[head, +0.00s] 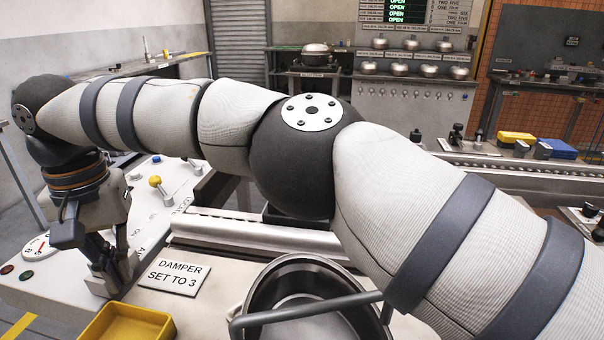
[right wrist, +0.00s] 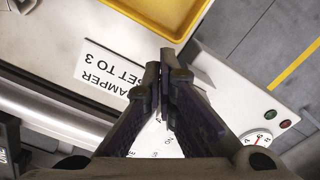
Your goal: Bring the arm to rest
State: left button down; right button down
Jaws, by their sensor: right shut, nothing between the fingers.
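My right arm (head: 430,200) crosses the head view from the lower right to the far left, with its elbow in the middle. My right gripper (head: 108,282) hangs at the left, pointing down over the white control panel (head: 170,187). In the right wrist view the fingers (right wrist: 165,62) are together with nothing between them. Whether the tips touch the panel I cannot tell. The sign "DAMPER SET TO 3" (head: 174,275) lies to the right of the gripper; it also shows in the right wrist view (right wrist: 112,74). My left gripper is not in view.
A yellow tray (head: 165,330) is close in front of the gripper. A dial (head: 38,247) and red and green buttons are left of the gripper. A yellow-knobbed lever (head: 155,182) rises behind it.

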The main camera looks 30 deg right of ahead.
jog(key=shift+w+a+f+b, duration=0.25)
jog(key=shift+a+b, duration=0.1)
jog(key=shift+b, duration=0.15)
jog(key=shift+w+r, duration=0.1)
jog(key=shift+r, duration=0.05)
jog(key=shift+s+d+r, duration=0.2)
jog(key=shift+r, duration=0.1)
jog(key=shift+s+d+p, duration=0.15)
jog(key=shift+d+p, duration=0.2)
jog(key=shift+p, duration=0.1)
jog(key=shift+s+d+p, duration=0.45)
jog(key=shift+s+d, duration=0.2)
jog(key=shift+d, duration=0.05)
jog(key=shift+s+d+f, duration=0.1)
jog(key=shift+d+f, duration=0.05)
jog(key=shift+d, duration=0.05)
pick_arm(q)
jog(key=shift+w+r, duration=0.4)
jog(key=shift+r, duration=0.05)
pick_arm(e)
jog(key=shift+a+f, duration=0.1)
